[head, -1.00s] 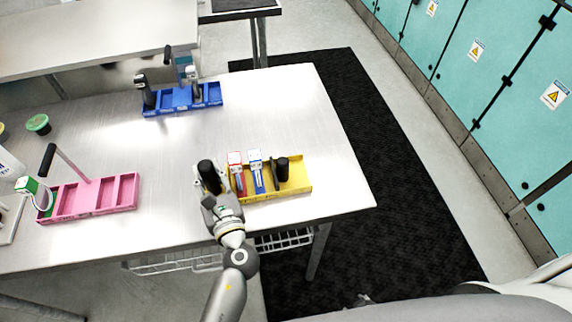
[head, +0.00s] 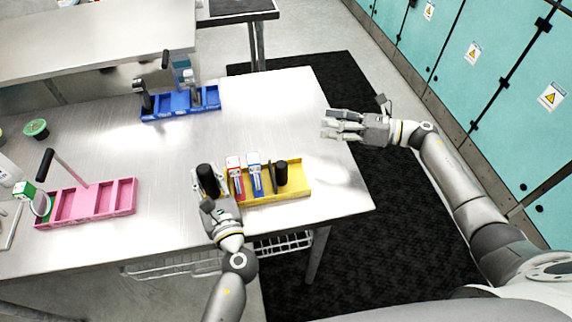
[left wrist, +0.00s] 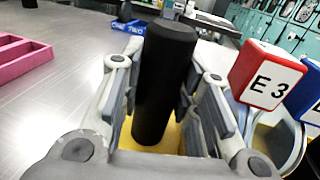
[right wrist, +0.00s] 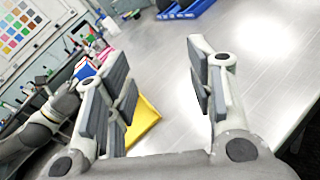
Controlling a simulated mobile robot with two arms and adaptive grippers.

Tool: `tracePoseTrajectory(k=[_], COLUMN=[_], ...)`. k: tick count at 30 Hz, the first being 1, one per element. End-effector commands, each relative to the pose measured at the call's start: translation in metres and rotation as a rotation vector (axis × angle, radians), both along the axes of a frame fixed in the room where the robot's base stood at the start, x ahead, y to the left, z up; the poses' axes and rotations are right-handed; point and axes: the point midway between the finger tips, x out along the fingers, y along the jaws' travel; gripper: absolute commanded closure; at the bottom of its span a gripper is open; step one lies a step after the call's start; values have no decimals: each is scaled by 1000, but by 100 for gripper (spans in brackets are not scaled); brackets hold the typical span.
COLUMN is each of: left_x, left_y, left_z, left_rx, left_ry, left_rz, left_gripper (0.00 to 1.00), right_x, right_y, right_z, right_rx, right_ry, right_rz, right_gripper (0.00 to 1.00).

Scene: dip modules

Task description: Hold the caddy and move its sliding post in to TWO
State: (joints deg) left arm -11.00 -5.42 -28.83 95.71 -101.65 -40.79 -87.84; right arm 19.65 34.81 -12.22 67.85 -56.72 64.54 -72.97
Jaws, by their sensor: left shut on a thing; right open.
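The yellow caddy (head: 297,186) lies near the table's front edge. A black upright handle (head: 207,178) stands at its left end, and a shorter black post (head: 281,172) stands right of the middle. My left gripper (head: 212,202) is shut on the left handle; the left wrist view shows the fingers on both sides of this handle (left wrist: 163,80). My right gripper (head: 338,126) is open and empty above the table, right of and beyond the caddy. The right wrist view shows part of the yellow caddy (right wrist: 143,124) behind a finger. The caddy's slot labels cannot be read.
A red-topped block (head: 235,166) and a blue-topped block (head: 254,165) stand in the caddy between handle and post. A pink caddy (head: 88,212) lies left, a blue caddy (head: 178,107) farther back. The table (head: 260,115) beyond the yellow caddy is clear.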

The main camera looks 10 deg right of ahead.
Motion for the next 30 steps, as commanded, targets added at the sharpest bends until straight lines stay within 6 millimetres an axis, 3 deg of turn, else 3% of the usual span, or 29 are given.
tracePoseTrajectory(k=[4, 11, 17, 30], left_x=[0, 0, 0, 0], left_y=[1, 1, 1, 1], left_z=[0, -1, -1, -1], left_rx=[0, 0, 0, 0], left_ry=[1, 1, 1, 1], left_rz=[2, 2, 2, 1], left_gripper=[100, 100, 100, 100], right_x=[-36, -71, -77, -77], right_y=[25, 30, 43, 119], right_z=[8, 5, -1, -32], right_rx=[-202, -357, -377, -372], right_ry=[-150, -255, -269, -268], right_rz=[290, 538, 579, 574], right_gripper=[51, 51, 51, 51])
